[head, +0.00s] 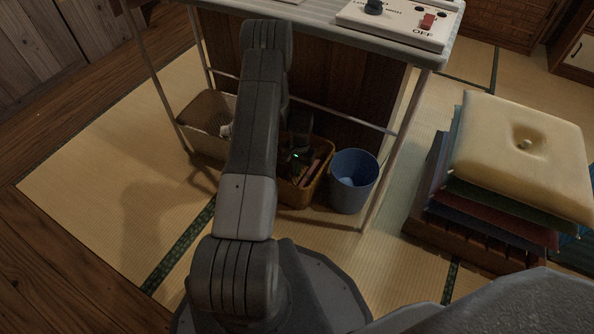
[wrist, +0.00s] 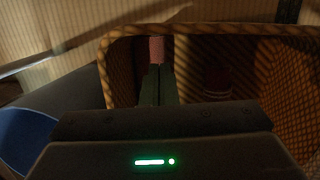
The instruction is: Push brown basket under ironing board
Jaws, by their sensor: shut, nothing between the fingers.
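The brown basket (head: 312,193) stands on the tatami below the front edge of the ironing board (head: 310,24), between a pale container and a blue bucket. My arm hides its left part in the head view. In the wrist view its woven rim (wrist: 104,72) surrounds my gripper from the left, far side and right. My gripper (wrist: 157,72) is shut and empty, its fingers reaching over or into the basket; I cannot tell whether they touch its wall. A pinkish item (wrist: 156,48) shows just beyond the fingertips, and a dark red item lies inside.
The blue bucket (head: 353,182) stands close to the basket's right, near a thin board leg (head: 388,180). The pale container (head: 203,140) is at its left. A dark wooden panel (head: 340,88) is behind. Stacked cushions (head: 520,150) stand at right; tatami at left is clear.

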